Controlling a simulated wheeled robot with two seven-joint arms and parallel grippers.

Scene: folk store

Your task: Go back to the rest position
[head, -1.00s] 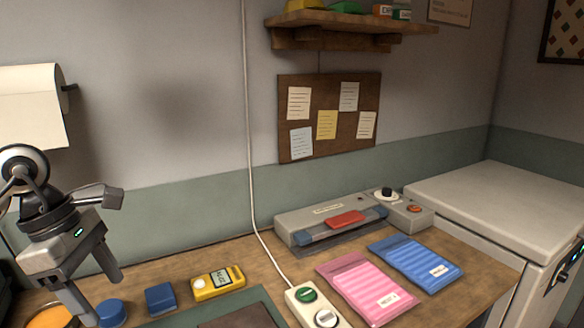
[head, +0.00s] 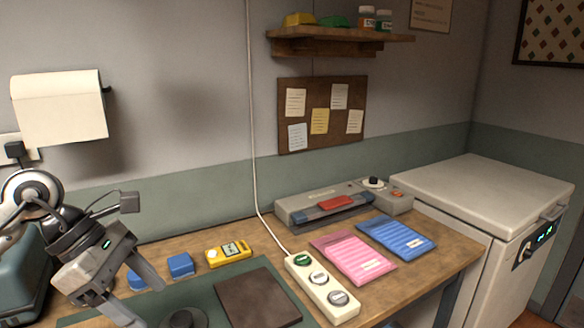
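My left gripper (head: 150,303) is in the lower left of the head view, over the left part of the wooden workbench (head: 440,263). Its two fingers are spread apart and point down and to the right. I see nothing held between them. A blue block (head: 180,265) is just beyond the fingers, and another blue item (head: 137,281) is partly hidden behind one finger. A dark round knob-like item (head: 182,318) shows at the bottom edge near the fingertips. My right gripper is not in view.
A yellow meter (head: 228,253), a brown square pad (head: 257,298) on a green mat (head: 208,297), and a button strip (head: 322,287) occupy the bench. Pink (head: 352,258) and blue (head: 397,238) pouches lie before a sealer (head: 325,205). A white chest (head: 495,198) stands right.

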